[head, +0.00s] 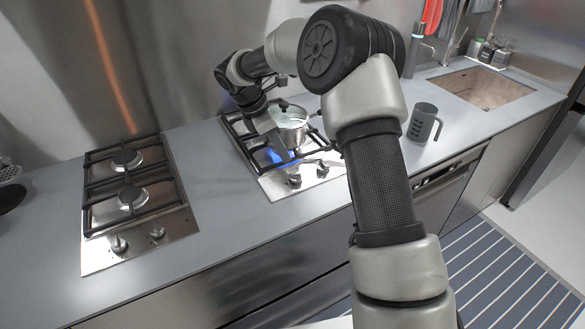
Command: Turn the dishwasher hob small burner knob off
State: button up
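The right hob (270,186) is a steel plate with black grates set in the grey counter. Two knobs sit at its front edge: a left knob (294,181) and a right knob (322,170). I cannot tell which one serves the small burner. A blue flame (279,156) glows at the front burner. A steel pot (292,124) stands on the grate behind it. My gripper (286,152) points down over the hob, left of the pot and above and behind the knobs, apart from them. Its fingers are too small and partly hidden to show whether they are open.
A second hob (155,205) with two burners and two knobs is at the left; no flame shows there. A grey mug (423,122) stands right of the right hob, near a sink (482,88). My arm crosses the middle of the view. The counter between the hobs is clear.

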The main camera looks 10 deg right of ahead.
aim_at(296, 173)
jog(key=x, duration=0.8)
jog(key=shift+d+f, duration=0.25)
jog(key=shift+f, duration=0.1)
